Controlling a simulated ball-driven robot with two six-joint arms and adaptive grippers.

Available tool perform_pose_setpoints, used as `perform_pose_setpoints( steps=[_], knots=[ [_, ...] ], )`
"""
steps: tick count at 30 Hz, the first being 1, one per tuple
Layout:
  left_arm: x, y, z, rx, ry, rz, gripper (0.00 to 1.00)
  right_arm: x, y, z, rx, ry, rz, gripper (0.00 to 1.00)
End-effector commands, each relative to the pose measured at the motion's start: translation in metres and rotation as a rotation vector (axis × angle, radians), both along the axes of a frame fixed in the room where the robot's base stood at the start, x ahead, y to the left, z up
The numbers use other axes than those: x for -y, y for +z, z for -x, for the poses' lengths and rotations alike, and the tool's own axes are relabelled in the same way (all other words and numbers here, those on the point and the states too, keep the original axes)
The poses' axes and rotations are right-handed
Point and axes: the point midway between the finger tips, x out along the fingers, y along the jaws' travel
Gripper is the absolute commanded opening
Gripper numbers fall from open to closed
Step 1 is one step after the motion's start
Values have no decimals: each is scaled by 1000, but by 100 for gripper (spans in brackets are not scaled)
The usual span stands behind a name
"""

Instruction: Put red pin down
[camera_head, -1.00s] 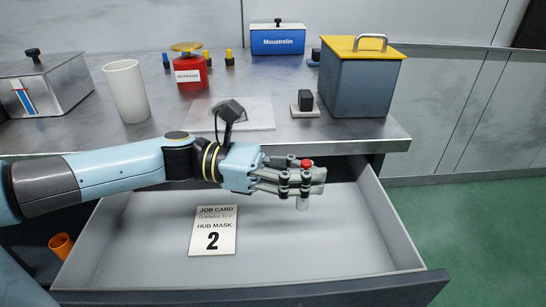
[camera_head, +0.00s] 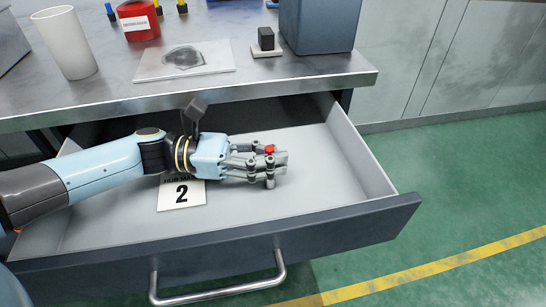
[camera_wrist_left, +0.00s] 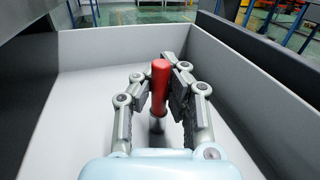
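The red pin (camera_wrist_left: 160,88) stands upright between the two fingers of my left gripper (camera_wrist_left: 158,92) in the left wrist view. The gripper appears shut on it, with a finger pad at each side. In the head view the pin's red top (camera_head: 270,149) shows above the fingers of my left gripper (camera_head: 266,165), inside the open drawer (camera_head: 330,185). My right gripper is not in view.
A job card (camera_head: 181,195) marked 2 lies in the drawer below my left wrist. The drawer floor to the right is clear.

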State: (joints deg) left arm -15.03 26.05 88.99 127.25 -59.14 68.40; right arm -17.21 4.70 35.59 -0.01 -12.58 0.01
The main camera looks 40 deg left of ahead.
Motion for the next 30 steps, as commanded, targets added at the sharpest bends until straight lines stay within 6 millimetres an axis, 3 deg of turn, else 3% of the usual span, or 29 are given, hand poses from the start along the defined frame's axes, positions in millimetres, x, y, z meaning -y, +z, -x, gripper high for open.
perform_pose_setpoints(
  steps=[2,9,18,30],
  knots=[
    [0,-3,0,-1,0,1,2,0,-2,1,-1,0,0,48],
    [0,-2,0,0,0,0,29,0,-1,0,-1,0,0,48],
    [-2,2,2,-1,0,-2,29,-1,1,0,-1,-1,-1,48],
    [-56,1,37,-4,0,-4,29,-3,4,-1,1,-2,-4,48]
  ],
)
